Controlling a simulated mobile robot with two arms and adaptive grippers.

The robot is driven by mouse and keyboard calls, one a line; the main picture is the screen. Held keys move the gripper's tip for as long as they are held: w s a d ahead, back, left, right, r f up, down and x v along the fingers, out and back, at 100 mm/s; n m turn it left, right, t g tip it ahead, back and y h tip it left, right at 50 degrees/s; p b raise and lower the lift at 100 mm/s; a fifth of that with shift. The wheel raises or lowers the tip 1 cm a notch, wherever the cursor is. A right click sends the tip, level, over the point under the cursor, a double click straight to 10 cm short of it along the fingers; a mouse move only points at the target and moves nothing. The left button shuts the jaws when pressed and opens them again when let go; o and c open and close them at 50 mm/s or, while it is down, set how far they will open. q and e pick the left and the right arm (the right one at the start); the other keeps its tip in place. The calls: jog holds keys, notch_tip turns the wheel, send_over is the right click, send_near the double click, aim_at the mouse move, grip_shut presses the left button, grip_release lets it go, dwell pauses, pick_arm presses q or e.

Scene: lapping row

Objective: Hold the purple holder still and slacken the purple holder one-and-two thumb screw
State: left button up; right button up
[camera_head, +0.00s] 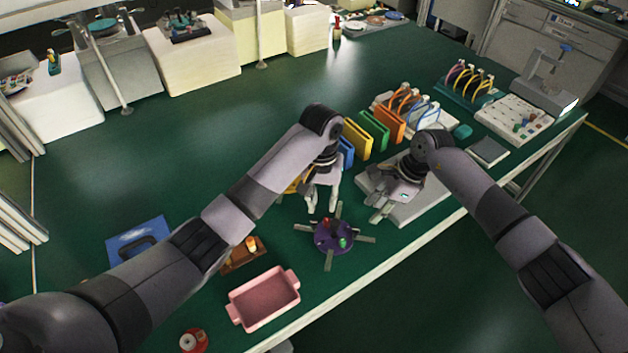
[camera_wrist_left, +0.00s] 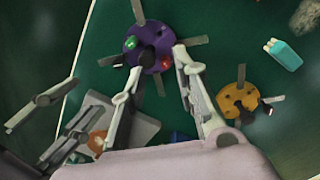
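The purple holder (camera_head: 331,238) is a round disc on the green table with flat metal bars around its edge. It carries a red knob (camera_head: 326,222) and a green knob (camera_head: 343,243). In the left wrist view the purple holder (camera_wrist_left: 146,40) also shows a black centre piece. I cannot tell which thumb screw is one-and-two. My left gripper (camera_head: 321,207) is open just behind the holder, its fingertips (camera_wrist_left: 158,60) near the rim; contact is unclear. My right gripper (camera_head: 376,213) is open and empty, right of the holder, over a grey board.
An orange holder (camera_wrist_left: 233,101) with similar bars sits behind my left gripper. A pink tray (camera_head: 264,299) stands at the front left, beside a brown block (camera_head: 243,254). The grey board (camera_head: 424,209) lies to the right. Coloured upright plates (camera_head: 374,131) stand behind.

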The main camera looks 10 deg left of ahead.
aim_at(314, 222)
pick_arm(q)
notch_tip(314, 222, up, 4)
jog(key=w+a, duration=0.2)
jog(key=f, duration=1.7)
jog(key=shift+a+f, duration=0.2)
jog(key=shift+f, duration=0.1)
grip_shut()
